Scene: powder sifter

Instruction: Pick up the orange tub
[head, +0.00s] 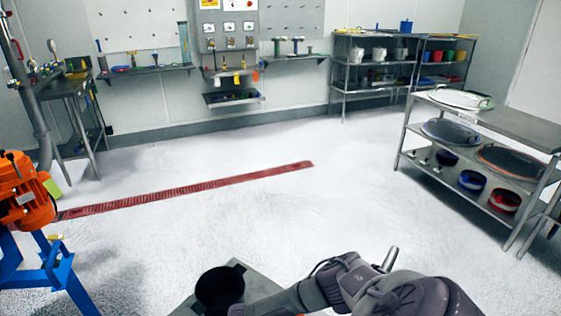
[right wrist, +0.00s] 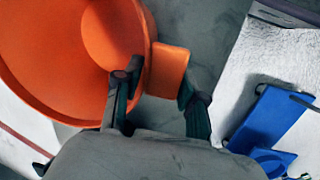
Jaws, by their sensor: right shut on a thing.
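The orange tub (right wrist: 62,45) fills the upper left of the right wrist view, its round open mouth facing the camera. A flat orange tab (right wrist: 168,71) stands out from its right side. My right gripper (right wrist: 158,96) is at that side, one dark finger over the tub's rim and the other by the tab. It is shut on the tub. What lies under the tub is hidden. My left gripper is in neither view.
An orange motor (head: 25,195) on a blue frame (head: 45,272) stands at the left. A steel rack (head: 515,128) with sieves stands at the right. A red floor drain (head: 190,190) crosses the open white floor. A blue part (right wrist: 270,118) shows in the right wrist view.

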